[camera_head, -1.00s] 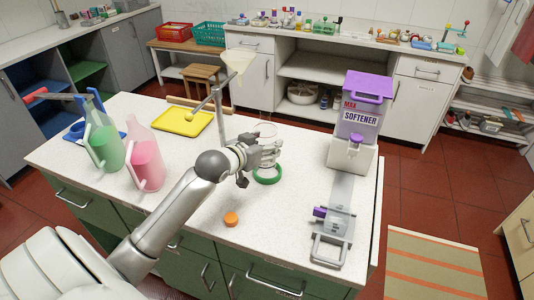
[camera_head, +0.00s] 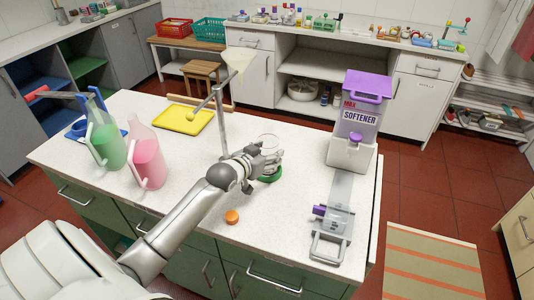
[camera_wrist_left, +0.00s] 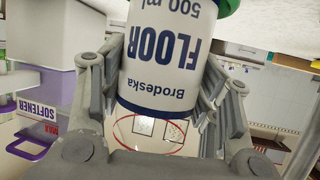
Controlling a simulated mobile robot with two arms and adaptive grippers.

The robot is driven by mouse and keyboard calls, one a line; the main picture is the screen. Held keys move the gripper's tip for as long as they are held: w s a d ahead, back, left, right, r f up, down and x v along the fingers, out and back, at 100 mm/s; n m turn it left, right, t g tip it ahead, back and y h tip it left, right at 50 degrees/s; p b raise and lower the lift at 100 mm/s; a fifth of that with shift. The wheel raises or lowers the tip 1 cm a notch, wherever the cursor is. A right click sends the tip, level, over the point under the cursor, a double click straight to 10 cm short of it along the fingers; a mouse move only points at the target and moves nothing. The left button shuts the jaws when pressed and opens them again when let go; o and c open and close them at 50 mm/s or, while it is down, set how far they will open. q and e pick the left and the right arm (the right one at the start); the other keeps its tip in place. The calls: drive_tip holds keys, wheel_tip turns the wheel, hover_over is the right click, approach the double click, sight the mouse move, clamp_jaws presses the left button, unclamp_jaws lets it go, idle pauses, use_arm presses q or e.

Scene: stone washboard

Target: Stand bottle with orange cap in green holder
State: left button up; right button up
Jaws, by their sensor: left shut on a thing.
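A green edge also shows at the label's end in the left wrist view (camera_wrist_left: 229,7). Whether the bottle rests fully inside the holder is hidden by the gripper. An orange cap (camera_head: 232,216) lies apart on the counter. My right gripper is out of view.
A softener dispenser (camera_head: 352,152) stands to the right, with a grey device (camera_head: 332,222) in front of it. Pink (camera_head: 148,161) and green (camera_head: 107,146) jugs, a yellow tray (camera_head: 184,121) and a stand with a funnel (camera_head: 238,60) are to the left. The front counter is mostly clear.

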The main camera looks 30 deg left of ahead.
use_arm(q)
drive_tip(key=o, duration=0.9)
drive_tip(key=shift+c, duration=0.2)
drive_tip(key=shift+r, duration=0.15)
drive_tip(key=shift+s, duration=0.25)
drive_tip(key=b+v, duration=0.1)
drive_tip(key=v, duration=1)
drive_tip(key=shift+s+r, duration=0.2)
